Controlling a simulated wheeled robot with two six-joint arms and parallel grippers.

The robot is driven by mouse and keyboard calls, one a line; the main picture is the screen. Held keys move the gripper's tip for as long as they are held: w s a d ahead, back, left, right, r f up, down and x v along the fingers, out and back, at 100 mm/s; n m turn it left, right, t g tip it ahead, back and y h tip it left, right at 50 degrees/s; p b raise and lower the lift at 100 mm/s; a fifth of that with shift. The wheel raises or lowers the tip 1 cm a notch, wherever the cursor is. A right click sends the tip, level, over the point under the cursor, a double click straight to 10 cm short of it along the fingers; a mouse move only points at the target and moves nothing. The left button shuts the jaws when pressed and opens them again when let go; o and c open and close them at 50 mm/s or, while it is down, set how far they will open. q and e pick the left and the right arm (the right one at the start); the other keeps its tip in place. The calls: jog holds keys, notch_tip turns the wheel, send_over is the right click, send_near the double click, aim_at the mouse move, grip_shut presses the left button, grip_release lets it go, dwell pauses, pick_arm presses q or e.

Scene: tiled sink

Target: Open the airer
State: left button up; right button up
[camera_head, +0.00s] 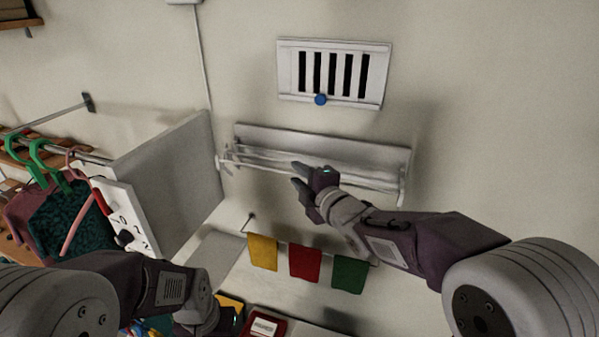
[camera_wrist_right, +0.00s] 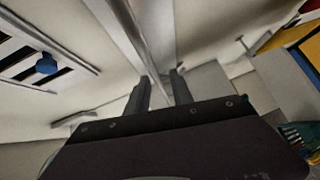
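The airer (camera_head: 262,138) is a white wall-mounted rack with thin rails, below the vent. It sits close to the wall, its rails bunched near its back plate. My right gripper (camera_head: 295,175) is at the front rails, around the middle of the airer, with its fingers apart. In the right wrist view, the fingers of the right gripper (camera_wrist_right: 160,88) are spread, and a pale rail (camera_wrist_right: 128,32) runs down toward the gap between them. I cannot tell whether they touch it. My left gripper (camera_head: 205,322) is low at the bottom edge, its fingertips not clear.
A white vent with a blue knob (camera_head: 320,99) is above the airer. Yellow, red and green cloths (camera_head: 305,262) hang on a rail below. A grey panel (camera_head: 172,182) stands at the left, beside hangers with clothes (camera_head: 70,208).

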jog(key=shift+d, duration=0.2)
jog(key=shift+c, duration=0.3)
jog(key=shift+d, duration=0.35)
grip_shut()
jog(key=shift+a, duration=0.1)
dwell(0.5)
